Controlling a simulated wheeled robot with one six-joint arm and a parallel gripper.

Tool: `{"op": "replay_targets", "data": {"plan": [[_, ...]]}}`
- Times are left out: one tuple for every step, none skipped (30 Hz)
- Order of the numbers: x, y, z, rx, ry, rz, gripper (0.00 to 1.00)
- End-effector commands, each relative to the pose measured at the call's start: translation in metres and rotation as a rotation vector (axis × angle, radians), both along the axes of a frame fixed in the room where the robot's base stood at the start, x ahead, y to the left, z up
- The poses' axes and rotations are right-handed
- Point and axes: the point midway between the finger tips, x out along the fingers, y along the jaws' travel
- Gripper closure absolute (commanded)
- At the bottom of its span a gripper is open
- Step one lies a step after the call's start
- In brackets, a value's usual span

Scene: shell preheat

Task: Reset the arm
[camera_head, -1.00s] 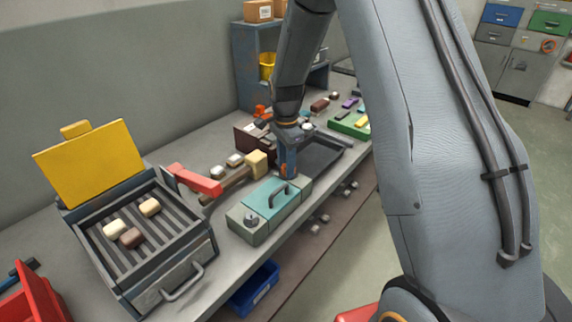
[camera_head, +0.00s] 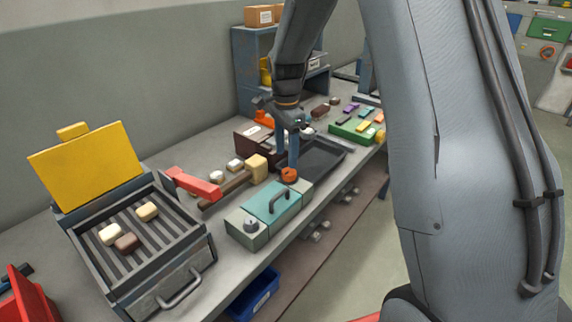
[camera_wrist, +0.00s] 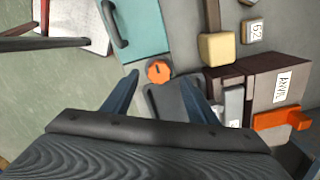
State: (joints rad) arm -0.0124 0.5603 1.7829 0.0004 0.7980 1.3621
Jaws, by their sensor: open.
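My gripper (camera_head: 287,160) is open and empty, pointing down over the bench at the far end of the teal-lidded box (camera_head: 264,201). In the wrist view my gripper's two fingers (camera_wrist: 168,88) stand apart. An orange knob (camera_head: 289,175) at the box's far end shows just below the fingertips. In the wrist view the knob (camera_wrist: 158,71) lies between the fingers with nothing gripping it. The exact height of the fingertips above it is hard to tell.
A slatted heater box (camera_head: 175,240) with a raised yellow lid (camera_head: 86,166) holds cream, brown and tan blocks. A wooden-handled mallet (camera_head: 259,168), a dark tray (camera_head: 325,152) and a brown box marked ANVIL (camera_wrist: 262,98) stand close to my gripper.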

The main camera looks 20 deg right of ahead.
Motion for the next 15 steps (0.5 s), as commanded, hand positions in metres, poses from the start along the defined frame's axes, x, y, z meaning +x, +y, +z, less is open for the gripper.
{"op": "replay_targets", "data": {"plan": [[0.0009, 0.0002, 0.0053, 0.0, -0.003, 0.0, 0.47], [0.0008, 0.0003, 0.0079, 0.0, -0.003, 0.0, 0.47], [0.0003, 0.0003, 0.0104, 0.0, -0.002, 0.0, 0.47], [0.0001, 0.0003, 0.0118, 0.0, -0.001, 0.0, 0.47], [-0.0001, 0.0003, 0.013, 0.0, 0.0, 0.0, 0.47], [-0.0002, 0.0004, 0.014, 0.0, 0.0, 0.0, 0.47], [-0.0003, 0.0003, 0.0145, 0.0, 0.0, 0.0, 0.47], [-0.0003, 0.0003, 0.0147, 0.0, 0.0, 0.0, 0.47], [-0.0004, 0.0003, 0.0148, 0.0, 0.0, 0.0, 0.47], [-0.0003, 0.0003, 0.0148, 0.0, 0.0, 0.0, 0.47], [-0.0003, 0.0003, 0.0148, 0.0, 0.0, 0.0, 0.47], [-0.0003, 0.0002, 0.0148, 0.0, 0.0, 0.0, 0.47], [-0.0003, 0.0002, 0.0148, 0.0, 0.0, 0.0, 0.47], [-0.0004, 0.0003, 0.0148, 0.0, 0.0, 0.001, 0.47], [-0.0012, 0.0002, 0.015, 0.0, 0.0, 0.005, 0.47]]}}
